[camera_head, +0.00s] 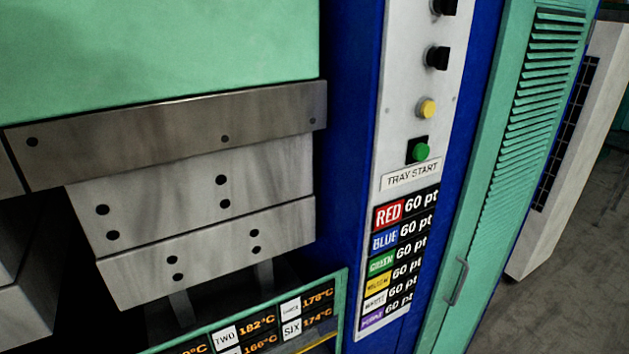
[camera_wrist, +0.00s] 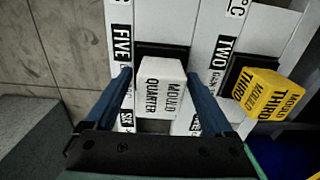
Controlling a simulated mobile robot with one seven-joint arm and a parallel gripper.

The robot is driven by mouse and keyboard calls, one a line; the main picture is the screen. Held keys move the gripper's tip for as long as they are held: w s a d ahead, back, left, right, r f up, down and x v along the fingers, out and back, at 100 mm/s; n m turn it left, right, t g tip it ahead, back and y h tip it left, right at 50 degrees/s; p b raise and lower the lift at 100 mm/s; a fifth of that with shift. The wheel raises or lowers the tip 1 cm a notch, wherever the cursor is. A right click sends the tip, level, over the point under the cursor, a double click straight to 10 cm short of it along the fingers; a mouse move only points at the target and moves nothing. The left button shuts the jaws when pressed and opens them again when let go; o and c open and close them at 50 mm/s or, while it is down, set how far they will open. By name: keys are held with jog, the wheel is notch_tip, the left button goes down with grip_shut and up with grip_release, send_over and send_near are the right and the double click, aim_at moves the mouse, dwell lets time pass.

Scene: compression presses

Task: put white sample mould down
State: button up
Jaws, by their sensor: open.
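The white sample mould (camera_wrist: 161,88), marked QUARTER MOULD, shows in the wrist view at a dark square plate (camera_wrist: 150,52) beside the FIVE label. My gripper (camera_wrist: 159,75) is open, with one blue finger on each side of the white mould. There is a visible gap between each finger and the mould. I cannot tell whether the mould's underside rests fully on the surface. Neither the mould nor my gripper shows in the head view.
A yellow mould (camera_wrist: 268,94), marked THIRD MOULD, stands to the right near the TWO label (camera_wrist: 226,48). The head view shows the press block (camera_head: 200,215), a temperature display (camera_head: 255,325) and a button panel (camera_head: 422,100). Floor is at the wrist view's left.

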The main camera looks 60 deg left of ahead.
notch_tip(320, 180, up, 12)
jog(key=shift+r, duration=0.15)
dwell(0.3)
jog(key=w+r+t+y, duration=0.4)
jog(key=w+r+t, duration=0.5)
jog(key=w+r, duration=1.05)
jog(key=w+d+r+t, duration=0.2)
jog(key=w+r+t, duration=0.1)
jog(key=r, duration=0.4)
jog(key=w+d+r+t, duration=0.2)
jog(key=w+r, duration=0.1)
jog(key=r, duration=0.4)
jog(key=s+d+r+t+h, duration=0.1)
jog(key=d+r+t, duration=0.2)
jog(key=r, duration=0.5)
jog(key=d+r+t, duration=0.3)
jog(key=d+r, duration=0.1)
jog(key=r, duration=0.4)
jog(key=s+d+r+t+h, duration=0.1)
jog(key=s+d+r+t, duration=0.1)
jog(key=r, duration=0.3)
jog(key=s+d+r+t+h, duration=0.1)
jog(key=s+d+r+t, duration=0.1)
jog(key=s+r+t, duration=0.1)
jog(key=s+d+r+n+t+h, duration=0.1)
jog(key=s+d+r+t, duration=0.1)
jog(key=s+r, duration=0.3)
notch_tip(320, 180, up, 3)
jog(key=shift+d+f, duration=0.1)
jog(key=shift+d, duration=0.45)
